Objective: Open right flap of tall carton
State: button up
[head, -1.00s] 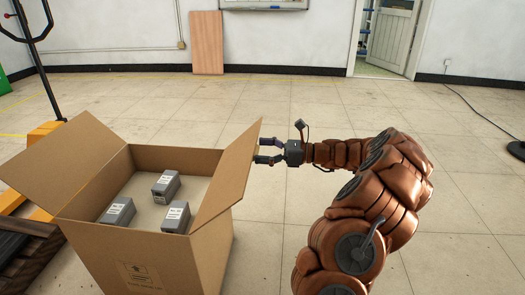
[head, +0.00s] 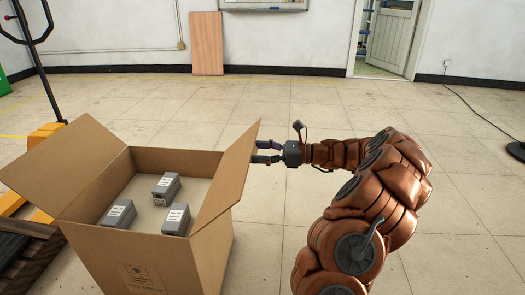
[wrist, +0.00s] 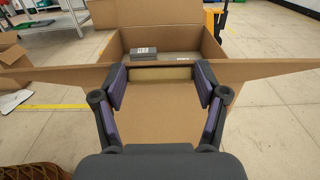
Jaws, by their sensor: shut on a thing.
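The tall carton (head: 120,258) stands open at the left of the head view. Its right flap (head: 229,172) is raised and leans outward to the right; it also shows in the wrist view (wrist: 262,70), spread across the picture. My gripper (head: 257,152) is at the outer side of this flap, by its far upper part. Its two fingers sit some way apart and are shut on the flap; in the head view the flap partly hides their tips. The left flap (head: 68,165) is folded outward. Several grey boxes (head: 166,187) lie inside the carton.
A yellow wheeled lifter (head: 45,133) and a dark wooden pallet (head: 30,245) stand left of the carton. A wooden board (head: 206,43) leans on the back wall.

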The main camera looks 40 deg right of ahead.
aim_at(251, 151)
jog(key=shift+g+h, duration=0.6)
jog(key=shift+g, duration=0.1)
jog(key=shift+w+a+r+p, duration=0.55)
jog(key=shift+r+p, duration=0.25)
jog(key=shift+p, duration=0.9)
jog(key=shift+w+a+r+p, duration=0.3)
jog(key=shift+a+r+p, duration=0.45)
jog(key=shift+p, duration=0.9)
jog(key=a+r+p, duration=0.1)
jog(key=p, duration=0.1)
jog(key=shift+w+g+h+p, duration=0.3)
jog(key=shift+w+h+p, duration=0.05)
jog(key=shift+w+h, duration=0.05)
jog(key=shift+w+a+p, duration=0.2)
jog(key=shift+w+p, duration=0.05)
jog(key=shift+p, duration=0.4)
jog(key=shift+f, duration=0.1)
jog(key=o, duration=1.7)
jog(key=shift+d, duration=0.1)
